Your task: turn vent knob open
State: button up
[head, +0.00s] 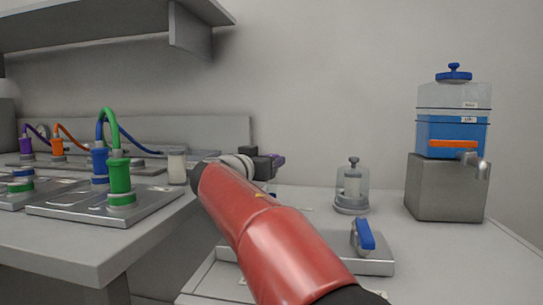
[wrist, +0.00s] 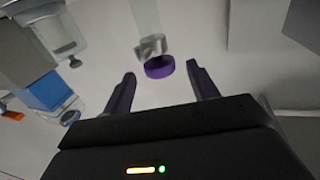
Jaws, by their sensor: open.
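My gripper (head: 266,163) is seen side-on in the head view, raised above the far part of the bench. In the wrist view its two dark purple fingers (wrist: 161,69) are apart. A round purple knob (wrist: 159,67) on a metal fitting shows between the fingertips there, with a pale tube beyond it; I cannot tell whether they touch. Which part is the vent knob is not marked. A blue knob (head: 453,72) tops the clear tank (head: 453,95) at right. A blue lever (head: 363,236) stands on a metal plate at front.
Metal plates with coloured hoses (head: 118,170) fill the left bench. A shelf (head: 110,27) hangs upper left.

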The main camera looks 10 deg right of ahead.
aim_at(272, 155)
jog(key=shift+p+x, duration=0.45)
jog(key=shift+x, duration=1.65)
jog(key=shift+s, duration=0.1)
jog(key=c, duration=1)
